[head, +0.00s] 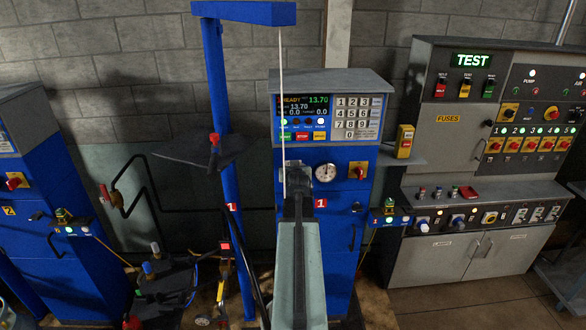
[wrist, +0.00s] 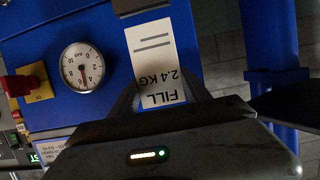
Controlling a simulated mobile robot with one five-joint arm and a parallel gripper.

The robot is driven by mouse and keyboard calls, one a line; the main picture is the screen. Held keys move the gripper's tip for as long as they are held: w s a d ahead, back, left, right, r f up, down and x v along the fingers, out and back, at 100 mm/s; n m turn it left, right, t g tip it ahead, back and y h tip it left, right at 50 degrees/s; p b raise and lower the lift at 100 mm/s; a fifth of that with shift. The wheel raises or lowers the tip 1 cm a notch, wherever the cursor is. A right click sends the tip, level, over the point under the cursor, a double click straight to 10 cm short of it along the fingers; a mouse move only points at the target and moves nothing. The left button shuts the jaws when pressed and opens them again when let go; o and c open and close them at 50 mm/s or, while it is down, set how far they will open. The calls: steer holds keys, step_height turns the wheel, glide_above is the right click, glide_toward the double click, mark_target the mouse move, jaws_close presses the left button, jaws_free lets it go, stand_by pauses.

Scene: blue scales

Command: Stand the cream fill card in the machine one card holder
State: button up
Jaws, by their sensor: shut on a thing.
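The cream fill card (wrist: 155,55) fills the upper middle of the wrist view, pale with dark lines and the upside-down words FILL 2.4 KG. My gripper (wrist: 162,92) is shut on its lower end, one finger at each side. In the head view my gripper (head: 298,192) is in front of machine one (head: 343,240), just below and left of its round gauge (head: 325,172). The gauge also shows in the wrist view (wrist: 83,68), left of the card. The card is hard to make out in the head view. I cannot pick out the card holder.
A blue post (head: 222,150) with an overhead arm stands left of machine one, and a thin white line hangs from that arm. A grey shelf (head: 192,152) sits by the post. A yellow box (head: 404,141) is to the right. Hoses and fittings crowd the floor at left.

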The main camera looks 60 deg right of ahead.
steer(key=shift+f+b, duration=1.9)
steer(key=shift+f, duration=0.25)
steer(key=shift+f+b, duration=0.9)
steer(key=o, duration=1.6)
steer(key=shift+c, duration=0.2)
steer(key=p+v, duration=0.2)
steer(key=v, duration=0.5)
steer(key=shift+a+p, duration=0.25)
steer(key=shift+p, duration=0.1)
steer(key=shift+r, duration=0.1)
